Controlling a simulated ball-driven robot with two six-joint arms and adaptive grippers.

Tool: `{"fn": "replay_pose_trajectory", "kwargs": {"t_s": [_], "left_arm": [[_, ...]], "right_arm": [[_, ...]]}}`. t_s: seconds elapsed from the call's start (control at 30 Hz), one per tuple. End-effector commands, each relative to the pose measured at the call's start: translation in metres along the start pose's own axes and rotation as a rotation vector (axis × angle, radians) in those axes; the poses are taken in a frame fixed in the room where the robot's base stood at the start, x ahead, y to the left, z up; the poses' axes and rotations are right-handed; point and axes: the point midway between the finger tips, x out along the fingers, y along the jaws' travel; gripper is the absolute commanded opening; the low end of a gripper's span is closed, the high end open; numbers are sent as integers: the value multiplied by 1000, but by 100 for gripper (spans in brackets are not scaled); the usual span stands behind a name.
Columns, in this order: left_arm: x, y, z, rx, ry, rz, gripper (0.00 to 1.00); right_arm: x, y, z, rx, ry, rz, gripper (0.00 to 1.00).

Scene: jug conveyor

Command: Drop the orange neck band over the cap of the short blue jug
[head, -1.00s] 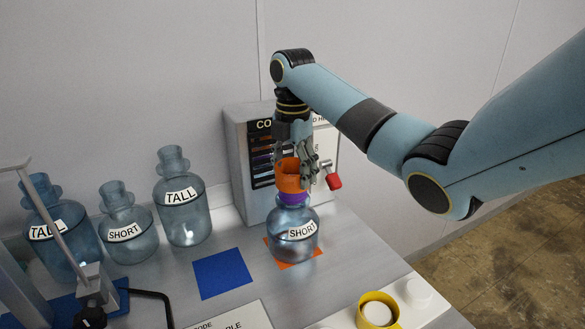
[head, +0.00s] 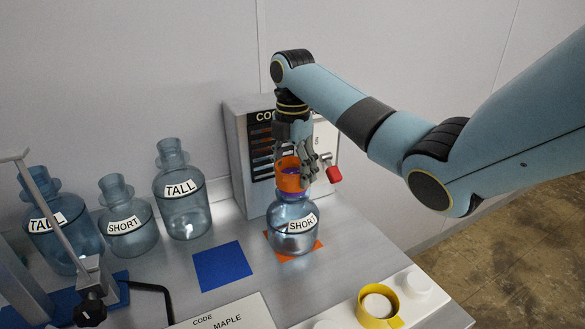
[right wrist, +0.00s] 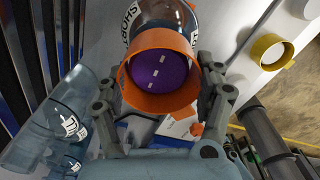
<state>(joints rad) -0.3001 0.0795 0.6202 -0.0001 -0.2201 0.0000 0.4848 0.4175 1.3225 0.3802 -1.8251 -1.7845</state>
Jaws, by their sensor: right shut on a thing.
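The orange neck band (head: 289,183) is a short open ring, held upright by my right gripper (head: 301,160). The short blue jug (head: 293,232), labelled SHORT, stands on an orange square (head: 315,246) below it. Its purple cap (head: 292,170) shows inside the band's opening, with a little purple below the band, so the band is around the cap. In the right wrist view the band (right wrist: 155,103) encircles the purple cap (right wrist: 160,72), with my fingers on both sides. My left gripper is not in view.
A grey box (head: 243,170) with a coloured chart stands close behind the jug. Tall and short jugs (head: 184,200) stand at left. A blue square (head: 221,266) is bare. A yellow ring (head: 379,308) sits on a white rack at front right.

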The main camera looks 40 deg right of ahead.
Motion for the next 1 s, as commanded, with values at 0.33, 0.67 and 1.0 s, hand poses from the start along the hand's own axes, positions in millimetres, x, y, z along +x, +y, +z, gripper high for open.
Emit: {"fn": "replay_pose_trajectory", "kwargs": {"t_s": [0.33,0.67,1.0], "left_arm": [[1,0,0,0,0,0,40],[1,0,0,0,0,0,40],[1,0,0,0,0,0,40]], "right_arm": [[6,0,0,0,0,1,42],[14,0,0,0,0,0,42],[14,0,0,0,0,0,42]]}}
